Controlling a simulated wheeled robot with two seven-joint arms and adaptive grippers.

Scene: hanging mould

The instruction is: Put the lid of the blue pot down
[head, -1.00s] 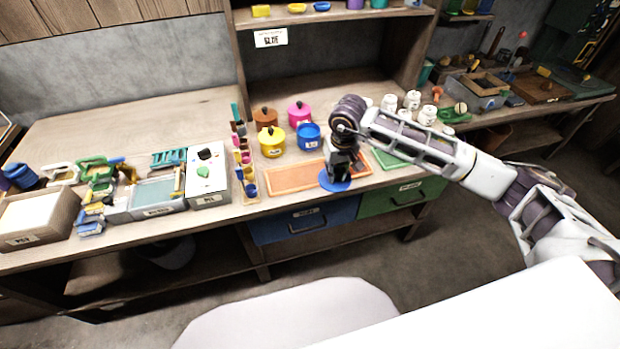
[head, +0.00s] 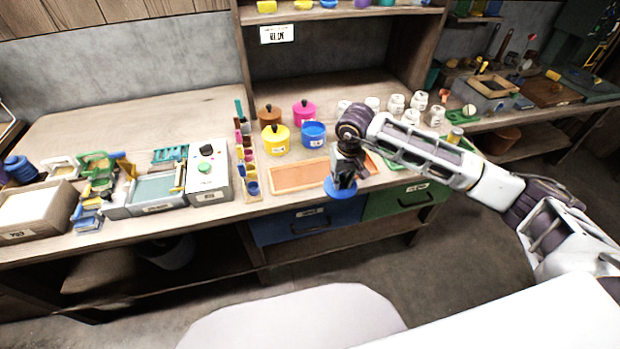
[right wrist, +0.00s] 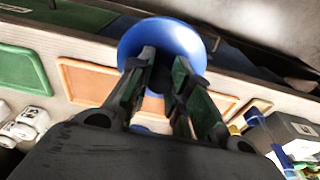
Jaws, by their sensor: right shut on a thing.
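The blue lid (head: 341,190) is held by my right gripper (head: 343,178), just in front of the table's front edge, over the blue drawer front. In the right wrist view the round blue lid (right wrist: 165,42) sits at the tips of my right gripper (right wrist: 155,68), which is shut on it; its knob is mostly hidden between the fingers. The blue pot (head: 314,136) stands open on the table, behind and left of the gripper, beside the lidded yellow pot (head: 276,139). My left gripper is not in view.
An orange-rimmed tray (head: 298,176) lies flat and empty near the front edge, and a green tray (head: 455,143) lies to the right. Several white jars (head: 411,116) stand behind the arm. A rack of small coloured cups (head: 247,165) stands left of the pots.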

